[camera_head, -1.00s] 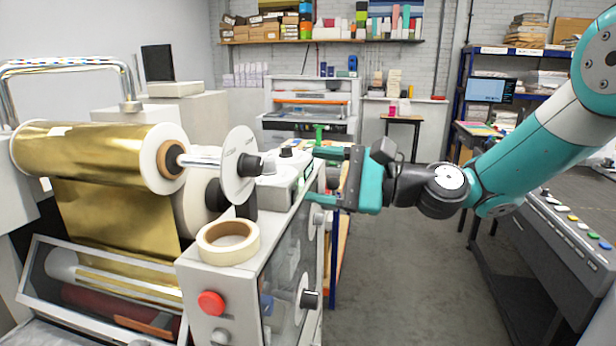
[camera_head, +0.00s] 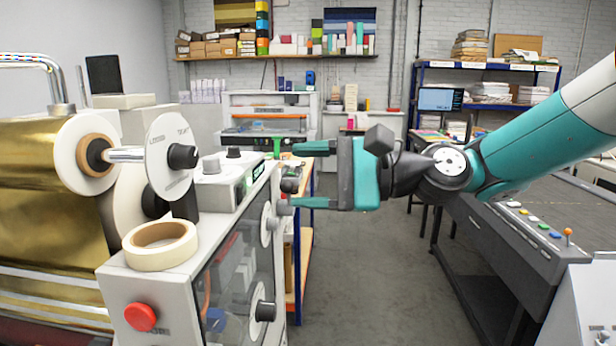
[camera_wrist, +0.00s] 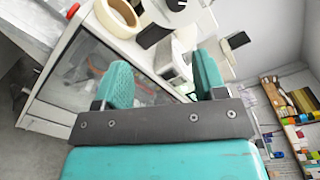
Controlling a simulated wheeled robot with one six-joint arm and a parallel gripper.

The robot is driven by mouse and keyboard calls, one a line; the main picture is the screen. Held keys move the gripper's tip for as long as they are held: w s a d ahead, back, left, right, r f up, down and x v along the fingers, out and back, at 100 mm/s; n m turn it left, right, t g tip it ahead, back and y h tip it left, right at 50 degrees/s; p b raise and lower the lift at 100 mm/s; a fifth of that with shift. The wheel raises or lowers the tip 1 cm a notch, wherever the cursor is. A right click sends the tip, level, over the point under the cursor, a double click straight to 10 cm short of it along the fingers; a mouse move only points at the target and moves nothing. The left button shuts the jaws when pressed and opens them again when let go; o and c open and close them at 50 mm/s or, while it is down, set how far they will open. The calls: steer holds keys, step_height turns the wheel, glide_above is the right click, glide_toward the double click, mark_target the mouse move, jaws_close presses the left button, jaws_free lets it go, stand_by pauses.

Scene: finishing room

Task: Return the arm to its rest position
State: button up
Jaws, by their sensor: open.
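My gripper (camera_head: 312,175) is open, with its two teal fingers apart and pointing left in the head view. Nothing shows between the fingers. My arm reaches in from the right edge. The gripper is at the right side of the foil machine (camera_head: 120,283), near its control box (camera_head: 222,187). In the wrist view, the fingers (camera_wrist: 162,84) are spread in front of the machine's clear side panel. I cannot tell whether a finger touches the machine.
A tape roll (camera_head: 160,246) lies on the foil machine, above a red button (camera_head: 140,317). A gold foil roll (camera_head: 35,150) is at left. A console (camera_head: 530,225) with colored buttons stands at right. Grey floor (camera_head: 370,280) is open between them.

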steer(key=s+d+f+n+g+h+b, duration=0.1)
steer(key=s+d+f+n+h+b, duration=0.1)
steer(key=s+d+f+n+h, duration=0.4)
steer(key=s+d+f+n+h+b, duration=0.2)
steer(key=s+d+f+n+h, duration=0.5)
steer(key=s+f, duration=0.4)
steer(key=s+d+n, duration=0.1)
steer(key=s, duration=0.3)
steer(key=shift+s+d+g, duration=0.15)
steer(key=shift+s+g, duration=0.1)
steer(key=shift+g, duration=0.15)
